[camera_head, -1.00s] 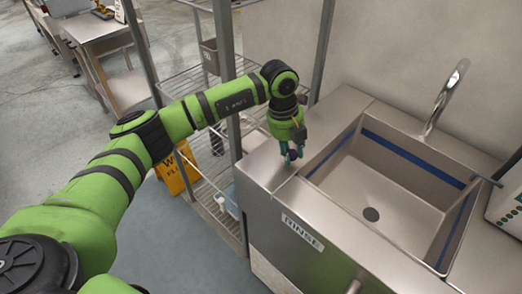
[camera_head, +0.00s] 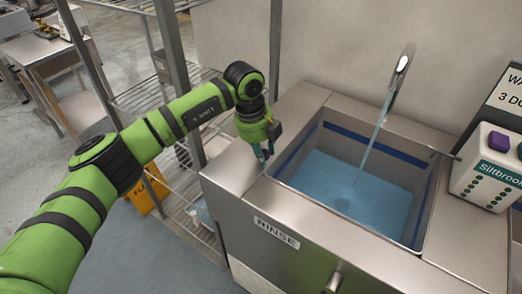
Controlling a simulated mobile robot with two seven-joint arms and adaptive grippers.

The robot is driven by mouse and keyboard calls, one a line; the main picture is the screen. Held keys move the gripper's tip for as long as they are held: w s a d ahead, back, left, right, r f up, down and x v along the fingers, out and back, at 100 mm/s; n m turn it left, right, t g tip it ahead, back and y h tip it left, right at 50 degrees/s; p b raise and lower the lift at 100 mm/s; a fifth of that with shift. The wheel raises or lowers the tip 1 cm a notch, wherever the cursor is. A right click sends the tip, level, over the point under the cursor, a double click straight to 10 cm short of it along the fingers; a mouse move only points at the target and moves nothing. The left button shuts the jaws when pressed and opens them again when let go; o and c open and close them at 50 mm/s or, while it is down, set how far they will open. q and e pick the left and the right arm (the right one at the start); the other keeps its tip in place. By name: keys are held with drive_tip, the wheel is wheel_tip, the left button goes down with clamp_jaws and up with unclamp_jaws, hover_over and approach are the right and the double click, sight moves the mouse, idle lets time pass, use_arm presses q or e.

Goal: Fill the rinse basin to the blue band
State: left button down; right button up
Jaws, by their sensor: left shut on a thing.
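The rinse basin (camera_head: 289,196) is a steel sink set in a steel counter, with a RINSE label (camera_head: 276,232) on its front. Bluish water (camera_head: 345,200) covers its floor and hides the drain. The water surface lies below the blue band (camera_head: 376,146) on the inner walls. A stream runs from the curved faucet (camera_head: 402,62) into the water. My left gripper (camera_head: 263,157) points down at the basin's left rim, outside the water. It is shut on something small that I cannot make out. My right gripper is not in view.
A white Siltbrook dispenser (camera_head: 486,176) with coloured buttons stands right of the basin, before a partly cut-off sign (camera_head: 507,92). A thin grey bar (camera_head: 446,154) juts over the right rim. A wire rack (camera_head: 190,208) and yellow floor sign (camera_head: 146,196) stand left.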

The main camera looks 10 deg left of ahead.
use_arm(q)
drive_tip(key=c, duration=0.9)
unclamp_jaws()
drive_tip(key=shift+f, duration=0.1)
drive_tip(key=shift+a+r, duration=0.1)
drive_tip(key=shift+r, duration=0.5)
wheel_tip(320, 180, up, 11)
drive_tip(key=s+a, duration=0.1)
drive_tip(key=a, duration=0.1)
drive_tip(key=shift+f, duration=0.15)
drive_tip(key=shift+s, duration=0.1)
